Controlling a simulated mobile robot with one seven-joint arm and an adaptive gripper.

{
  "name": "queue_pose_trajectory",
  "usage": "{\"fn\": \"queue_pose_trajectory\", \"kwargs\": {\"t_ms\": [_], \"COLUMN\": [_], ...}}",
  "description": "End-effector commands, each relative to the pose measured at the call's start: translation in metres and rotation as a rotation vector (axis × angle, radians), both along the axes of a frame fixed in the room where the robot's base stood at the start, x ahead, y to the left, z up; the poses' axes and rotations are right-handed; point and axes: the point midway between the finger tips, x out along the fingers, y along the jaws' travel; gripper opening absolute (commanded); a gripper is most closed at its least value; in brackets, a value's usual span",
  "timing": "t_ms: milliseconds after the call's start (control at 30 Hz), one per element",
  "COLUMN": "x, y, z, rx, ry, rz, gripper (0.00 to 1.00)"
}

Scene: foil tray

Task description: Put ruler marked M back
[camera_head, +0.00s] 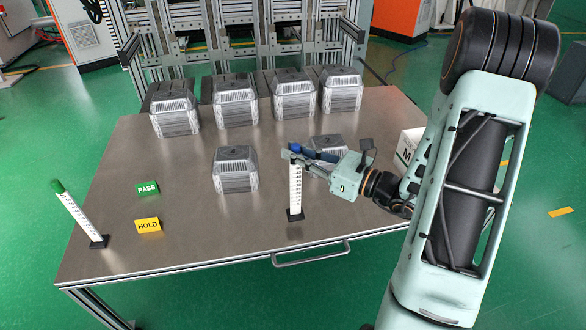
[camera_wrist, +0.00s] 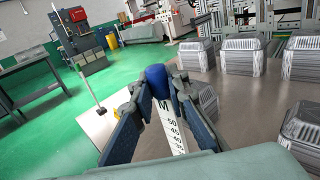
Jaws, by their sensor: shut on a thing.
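The ruler marked M (camera_head: 296,186) is a white graduated strip with a blue cap. In the wrist view, the blue cap (camera_wrist: 156,75) and the letter M with numbers on the ruler (camera_wrist: 172,128) show between my fingers (camera_wrist: 160,100). Its lower end is hidden there.
A green-capped ruler (camera_head: 74,214) leans in a black base at the table's left. Green PASS (camera_head: 147,188) and yellow HOLD (camera_head: 149,225) signs lie nearby. Stacks of foil trays (camera_head: 236,170) stand behind. A white box (camera_head: 408,146) is right. The front-left middle of the table (camera_head: 215,235) is clear.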

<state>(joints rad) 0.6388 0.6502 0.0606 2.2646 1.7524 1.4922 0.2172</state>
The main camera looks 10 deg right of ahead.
Motion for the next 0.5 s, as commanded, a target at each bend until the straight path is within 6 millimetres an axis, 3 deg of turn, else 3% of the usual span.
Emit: {"fn": "queue_pose_trajectory", "kwargs": {"t_ms": [167,400,500], "x": [0.006,0.011,0.011], "y": [0.003,0.005,0.005], "z": [-0.009,-0.043,-0.044], "rx": [0.001,0.002,0.001], "ry": [-0.001,0.001,-0.001], "rz": [0.001,0.000,0.000], "gripper": [0.00,0.00,0.00]}}
